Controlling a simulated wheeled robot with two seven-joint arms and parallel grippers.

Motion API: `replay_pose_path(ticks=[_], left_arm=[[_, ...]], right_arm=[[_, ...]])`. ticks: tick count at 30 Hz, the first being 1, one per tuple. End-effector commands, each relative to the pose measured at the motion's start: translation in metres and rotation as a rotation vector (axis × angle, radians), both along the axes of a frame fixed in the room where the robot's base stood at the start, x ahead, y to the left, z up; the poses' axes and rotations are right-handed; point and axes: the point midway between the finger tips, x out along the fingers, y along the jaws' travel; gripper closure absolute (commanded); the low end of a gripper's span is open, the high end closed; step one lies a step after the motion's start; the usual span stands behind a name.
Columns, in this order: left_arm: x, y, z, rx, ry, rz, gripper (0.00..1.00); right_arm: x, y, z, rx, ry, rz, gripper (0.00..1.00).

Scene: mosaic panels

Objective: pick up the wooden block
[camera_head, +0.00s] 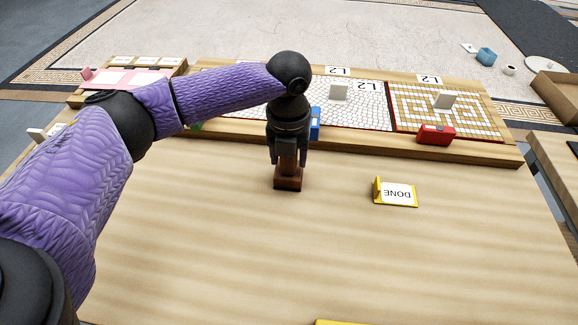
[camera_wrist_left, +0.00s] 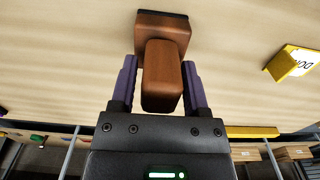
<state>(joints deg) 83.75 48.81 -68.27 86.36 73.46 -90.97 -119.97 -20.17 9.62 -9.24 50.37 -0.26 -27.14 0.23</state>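The wooden block (camera_head: 288,183) is brown, with a wide dark-edged base and a narrower upright handle. It stands on the light wooden table (camera_head: 200,240), near the middle. In the left wrist view the block's handle (camera_wrist_left: 162,78) lies between the two purple fingers. My left gripper (camera_head: 289,162) points down from above with one finger on each side of the handle. A thin gap shows beside the handle, so the fingers look open around it. The base is still on the table. My right gripper is in neither view.
A yellow and white DONE sign (camera_head: 396,193) stands to the right of the block. Behind are a raised board with mosaic panels (camera_head: 445,110), a red object (camera_head: 436,134) and a blue one (camera_head: 315,123). The front of the table is mostly clear.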

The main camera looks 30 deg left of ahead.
Motion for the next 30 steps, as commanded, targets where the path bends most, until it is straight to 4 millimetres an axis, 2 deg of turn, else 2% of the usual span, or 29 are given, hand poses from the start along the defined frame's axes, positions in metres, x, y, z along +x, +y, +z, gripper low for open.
replay_pose_path(ticks=[1,6,8,18,20,26,27,30], left_arm=[[0.000,0.000,0.000,0.000,0.000,0.000,0.53],[0.000,0.000,0.000,0.000,0.000,0.000,0.89],[0.000,0.000,0.000,0.000,0.000,0.000,1.00],[0.000,0.000,0.003,0.000,-0.001,0.000,1.00],[0.000,0.000,0.007,0.000,-0.002,0.000,1.00],[0.000,0.000,0.033,-0.001,-0.005,-0.001,1.00],[0.000,-0.001,0.051,-0.001,-0.011,-0.001,1.00],[0.000,0.000,0.077,-0.001,-0.011,0.001,1.00]], right_arm=[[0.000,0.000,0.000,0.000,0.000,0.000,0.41],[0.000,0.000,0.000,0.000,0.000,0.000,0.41],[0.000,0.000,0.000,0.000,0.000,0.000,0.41],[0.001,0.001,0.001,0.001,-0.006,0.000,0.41],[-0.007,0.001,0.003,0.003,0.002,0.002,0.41],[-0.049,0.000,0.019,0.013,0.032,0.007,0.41],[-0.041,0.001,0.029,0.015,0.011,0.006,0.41],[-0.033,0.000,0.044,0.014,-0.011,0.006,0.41]])
